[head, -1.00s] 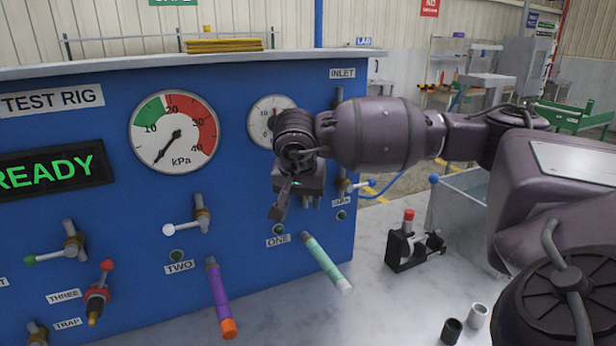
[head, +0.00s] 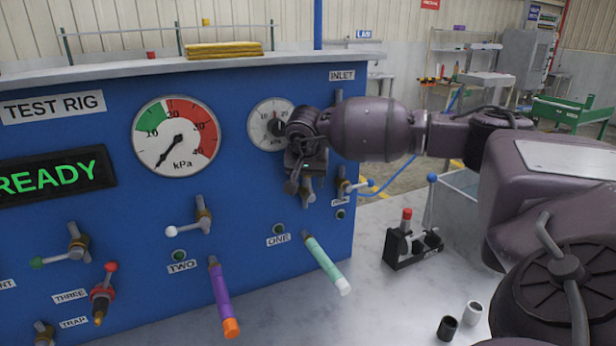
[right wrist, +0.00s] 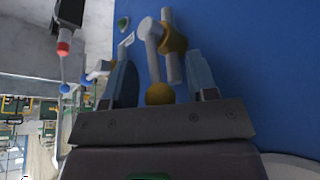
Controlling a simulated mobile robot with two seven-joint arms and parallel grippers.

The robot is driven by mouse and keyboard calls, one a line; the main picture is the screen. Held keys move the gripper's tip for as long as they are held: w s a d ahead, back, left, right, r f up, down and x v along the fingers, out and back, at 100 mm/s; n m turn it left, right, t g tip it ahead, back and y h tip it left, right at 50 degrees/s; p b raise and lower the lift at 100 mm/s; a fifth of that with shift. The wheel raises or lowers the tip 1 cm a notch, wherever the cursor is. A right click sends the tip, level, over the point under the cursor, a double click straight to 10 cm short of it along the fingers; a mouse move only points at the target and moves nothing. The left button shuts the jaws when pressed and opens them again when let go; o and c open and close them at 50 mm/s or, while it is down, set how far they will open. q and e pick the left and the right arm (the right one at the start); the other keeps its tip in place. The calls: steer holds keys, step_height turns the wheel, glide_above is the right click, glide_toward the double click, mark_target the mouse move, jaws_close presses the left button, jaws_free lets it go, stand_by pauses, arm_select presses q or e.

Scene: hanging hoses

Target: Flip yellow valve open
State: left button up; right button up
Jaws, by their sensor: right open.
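The yellow valve shows in the right wrist view as a round yellow knob (right wrist: 160,94) on a grey lever, with a brass body (right wrist: 174,38) on the blue panel. My right gripper (right wrist: 160,58) is open, with one finger on each side of the lever and knob. I cannot tell whether either finger touches them. In the head view my right gripper (head: 294,186) is at the panel above the ONE label, in front of this valve. A bit of brass body (head: 308,190) shows beside it, but the yellow knob is hidden there. My left gripper is out of view.
White-knobbed (head: 171,230), green-knobbed (head: 37,262) and red-knobbed (head: 110,267) valves sit to the left. A blue-knobbed valve (head: 368,183) is close on the right. Purple (head: 220,292) and mint (head: 324,262) hoses hang below. A black holder (head: 410,248) stands on the bench.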

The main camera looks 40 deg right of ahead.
steer(key=shift+c, duration=0.5)
jaws_close()
steer(key=shift+s+d+f+y+b, duration=0.15)
steer(key=shift+d+y+b, duration=0.1)
steer(key=shift+y+b, duration=0.15)
steer(key=shift+y, duration=0.3)
steer(key=shift+o, duration=0.5)
jaws_free()
steer(key=shift+d, duration=0.1)
steer(key=shift+r, duration=0.25)
